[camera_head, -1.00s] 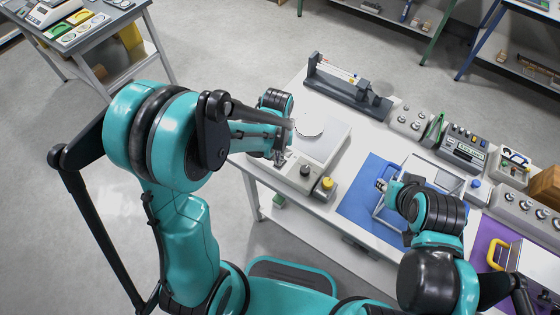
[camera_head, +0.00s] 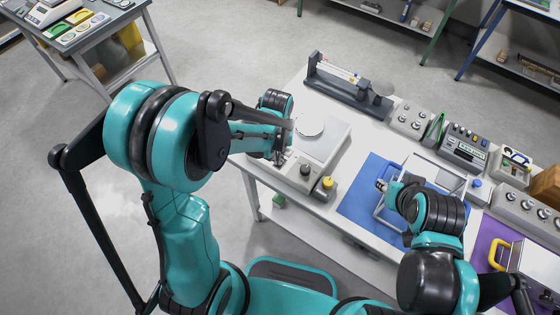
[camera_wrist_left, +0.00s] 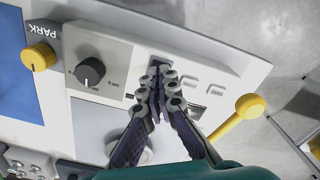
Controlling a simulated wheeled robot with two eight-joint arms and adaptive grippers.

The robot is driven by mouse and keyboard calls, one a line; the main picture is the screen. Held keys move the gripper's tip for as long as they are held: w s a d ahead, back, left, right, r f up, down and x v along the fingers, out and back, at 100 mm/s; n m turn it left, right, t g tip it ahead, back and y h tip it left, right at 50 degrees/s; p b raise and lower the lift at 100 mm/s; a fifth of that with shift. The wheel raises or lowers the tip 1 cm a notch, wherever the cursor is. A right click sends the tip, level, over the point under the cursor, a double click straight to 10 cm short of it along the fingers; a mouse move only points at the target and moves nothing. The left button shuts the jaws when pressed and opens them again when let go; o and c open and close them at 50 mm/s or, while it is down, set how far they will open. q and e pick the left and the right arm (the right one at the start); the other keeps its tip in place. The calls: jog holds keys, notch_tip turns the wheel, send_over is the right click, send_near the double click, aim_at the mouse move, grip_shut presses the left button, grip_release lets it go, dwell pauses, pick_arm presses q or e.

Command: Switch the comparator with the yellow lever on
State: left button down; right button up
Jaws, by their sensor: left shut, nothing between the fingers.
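The comparator (camera_head: 322,150) is a light grey box with a round pan (camera_head: 309,125) on top, on the white table. In the left wrist view its front panel (camera_wrist_left: 108,52) carries a black dial (camera_wrist_left: 90,71). The yellow lever (camera_wrist_left: 249,106) with a ball end sticks out at the panel's right. My left gripper (camera_wrist_left: 160,74) is shut and empty, its fingertips over the panel between dial and lever. They partly hide a dark recess there; I cannot tell if they touch it. It also shows in the head view (camera_head: 281,159). My right gripper (camera_head: 382,185) is at a metal frame; its jaws are unclear.
A grey box marked PARK with a yellow knob (camera_wrist_left: 38,57) stands beside the comparator. A blue mat (camera_head: 362,207) bears the metal frame (camera_head: 438,172). A long dark balance (camera_head: 345,87) stands behind. Several instrument boxes line the table's right side.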

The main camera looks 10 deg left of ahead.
pick_arm(q)
jog(key=shift+f+b, duration=0.6)
jog(key=shift+f, duration=0.1)
dwell(0.3)
jog(key=shift+r+p, duration=2.65)
jog(key=shift+r, duration=0.95)
jog(key=shift+s+a+r, duration=0.1)
jog(key=shift+r, duration=0.05)
jog(key=s+a+r+m+t+b, duration=0.1)
jog(key=s+a+r+t+b, duration=0.1)
jog(key=s, duration=0.3)
jog(key=s+a+r+m+t+b, duration=0.1)
jog(key=s+a+r+t+b, duration=0.1)
jog(key=s+t+b, duration=0.3)
jog(key=shift+a+r, duration=0.25)
jog(key=shift+r, duration=0.6)
